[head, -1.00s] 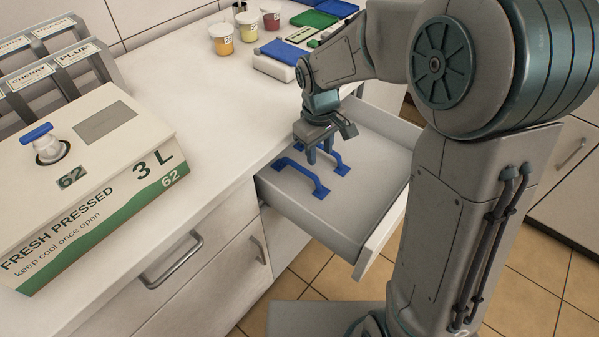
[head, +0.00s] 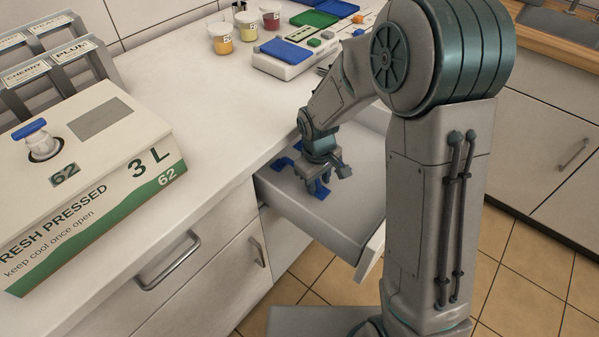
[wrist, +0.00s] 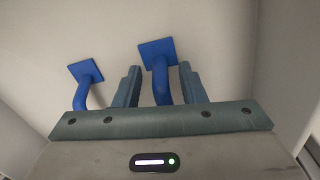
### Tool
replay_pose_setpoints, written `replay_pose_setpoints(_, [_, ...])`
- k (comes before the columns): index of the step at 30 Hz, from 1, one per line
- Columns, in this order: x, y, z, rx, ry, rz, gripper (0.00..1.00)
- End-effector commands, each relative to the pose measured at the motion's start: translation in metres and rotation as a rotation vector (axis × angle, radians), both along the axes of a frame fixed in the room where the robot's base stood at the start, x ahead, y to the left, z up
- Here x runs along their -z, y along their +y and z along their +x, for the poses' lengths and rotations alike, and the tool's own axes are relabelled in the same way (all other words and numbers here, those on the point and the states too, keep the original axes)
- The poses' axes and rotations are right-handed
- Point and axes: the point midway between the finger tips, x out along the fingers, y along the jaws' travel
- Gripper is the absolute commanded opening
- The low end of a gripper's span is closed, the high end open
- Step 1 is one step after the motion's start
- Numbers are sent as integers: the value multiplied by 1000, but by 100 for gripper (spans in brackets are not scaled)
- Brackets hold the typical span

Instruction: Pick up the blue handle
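Two blue handles lie in the open drawer (head: 312,223). The near handle (head: 283,163) is partly hidden by my gripper in the head view. My gripper (head: 318,183) is low in the drawer, pointing down. In the wrist view, one blue handle (wrist: 158,62) stands between the two fingers of my gripper (wrist: 159,72), with a narrow gap visible on each side. The other blue handle (wrist: 86,73) is outside the left finger. My gripper is open.
The drawer walls surround my gripper. The white counter (head: 225,110) carries a large juice box (head: 95,170) with a blue-topped pump, several small cups (head: 247,27) and a white tray with blue and green parts (head: 285,52).

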Motion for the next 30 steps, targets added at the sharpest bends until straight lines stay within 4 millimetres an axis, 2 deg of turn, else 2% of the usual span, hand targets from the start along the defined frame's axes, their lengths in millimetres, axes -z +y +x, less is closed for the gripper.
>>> replay_pose_setpoints(3, [0,0,0,0,0,0,37])
replay_pose_setpoints(4, [0,0,0,0,0,0,31])
replay_pose_setpoints(7, [-1,0,0,0,0,0,4])
replay_pose_setpoints(8, [-1,0,0,0,0,0,0])
replay_pose_setpoints(22, [-6,0,0,1,-1,1,0])
replay_pose_setpoints(26, [-20,0,1,2,-3,1,0])
replay_pose_setpoints(30, [-47,0,1,3,-7,2,0])
